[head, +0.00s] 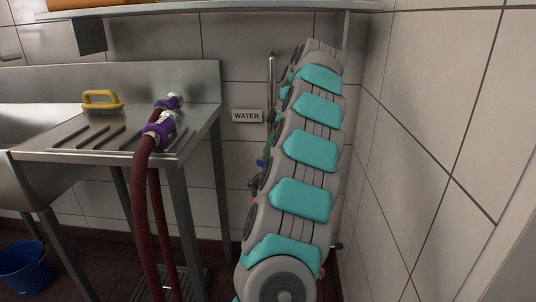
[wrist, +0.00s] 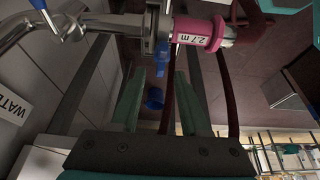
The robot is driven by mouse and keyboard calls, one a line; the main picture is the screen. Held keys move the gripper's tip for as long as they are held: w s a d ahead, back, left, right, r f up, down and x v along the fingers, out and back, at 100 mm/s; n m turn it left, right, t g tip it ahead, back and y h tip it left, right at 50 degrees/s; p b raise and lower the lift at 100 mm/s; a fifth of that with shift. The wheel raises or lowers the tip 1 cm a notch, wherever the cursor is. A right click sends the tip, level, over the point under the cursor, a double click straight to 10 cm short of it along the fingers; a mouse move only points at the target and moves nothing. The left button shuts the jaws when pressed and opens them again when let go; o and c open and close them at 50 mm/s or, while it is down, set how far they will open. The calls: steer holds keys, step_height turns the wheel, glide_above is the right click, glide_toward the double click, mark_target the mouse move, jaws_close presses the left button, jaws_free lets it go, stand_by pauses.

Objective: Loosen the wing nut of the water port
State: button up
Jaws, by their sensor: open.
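In the wrist view, my gripper (wrist: 159,76) is open, with two green fingers apart and nothing held between them. A metal pipe and clamp coupling (wrist: 152,28) cross the top of the view, just beyond the fingertips. A blue wing-shaped part (wrist: 163,49), probably the wing nut, shows under the coupling, roughly in line with the gap between the fingers. To its right is a pink collar (wrist: 215,33) marked "2.7 m". In the head view, my arm hides my gripper and most of the water port; the WATER sign (head: 246,116) is on the wall.
A steel drainboard (head: 70,150) at left holds two dark red hoses (head: 145,200) with purple collars and a yellow-handled tool (head: 101,98). A blue bucket (head: 24,264) stands on the floor. A tiled wall (head: 420,130) rises close to the right of my arm.

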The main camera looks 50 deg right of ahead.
steer(key=shift+r, duration=0.55)
steer(key=s+a+r+b, duration=0.1)
steer(key=s+a+b, duration=0.2)
steer(key=s+a, duration=0.7)
steer(key=shift+s+a+r, duration=0.25)
steer(key=shift+s, duration=0.8)
